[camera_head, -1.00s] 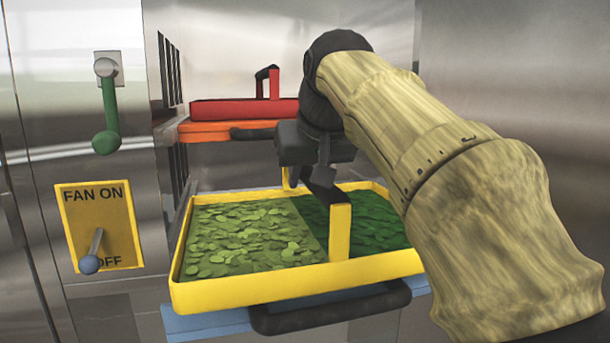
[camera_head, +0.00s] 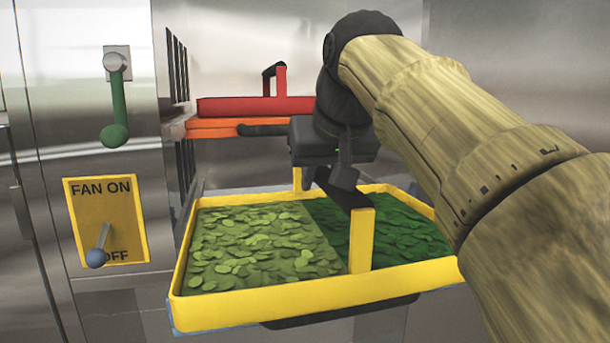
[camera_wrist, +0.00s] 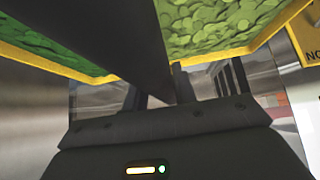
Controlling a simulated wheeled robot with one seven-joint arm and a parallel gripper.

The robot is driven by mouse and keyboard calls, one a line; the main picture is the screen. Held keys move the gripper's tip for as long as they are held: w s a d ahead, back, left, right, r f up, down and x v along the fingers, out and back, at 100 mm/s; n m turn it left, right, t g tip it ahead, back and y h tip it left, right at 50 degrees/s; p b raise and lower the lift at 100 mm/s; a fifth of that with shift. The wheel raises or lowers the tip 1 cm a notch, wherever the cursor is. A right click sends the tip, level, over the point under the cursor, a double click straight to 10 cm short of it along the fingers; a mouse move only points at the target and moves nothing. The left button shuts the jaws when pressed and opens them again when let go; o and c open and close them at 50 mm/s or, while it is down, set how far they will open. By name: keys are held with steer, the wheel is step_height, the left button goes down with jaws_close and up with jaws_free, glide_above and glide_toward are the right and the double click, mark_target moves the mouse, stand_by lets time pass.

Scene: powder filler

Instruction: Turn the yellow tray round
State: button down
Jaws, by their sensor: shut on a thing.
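The yellow tray (camera_head: 310,303) is in the lower middle of the head view. Light green leaf-like pieces (camera_head: 255,245) fill its left part and dark green ones (camera_head: 395,225) its right part. A carrying handle with a black bar (camera_head: 346,192) and yellow posts (camera_head: 361,240) rises over the middle. My gripper (camera_head: 335,182) is shut on the black bar; its fingertips are partly hidden. In the wrist view the bar (camera_wrist: 115,35) crosses the upper middle, with the tray's yellow rim (camera_wrist: 55,60) and both greens around it.
A thin blue edge (camera_head: 205,330) and a black pull bar (camera_head: 345,314) show under the tray. A red tray (camera_head: 240,107) rests on an orange shelf (camera_head: 210,124) behind. The fan switch panel (camera_head: 107,220) and green lever (camera_head: 115,105) are on the left wall.

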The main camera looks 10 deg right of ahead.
steer(key=shift+r, duration=0.15)
steer(key=shift+r+p, duration=2.45)
steer(key=shift+r, duration=0.05)
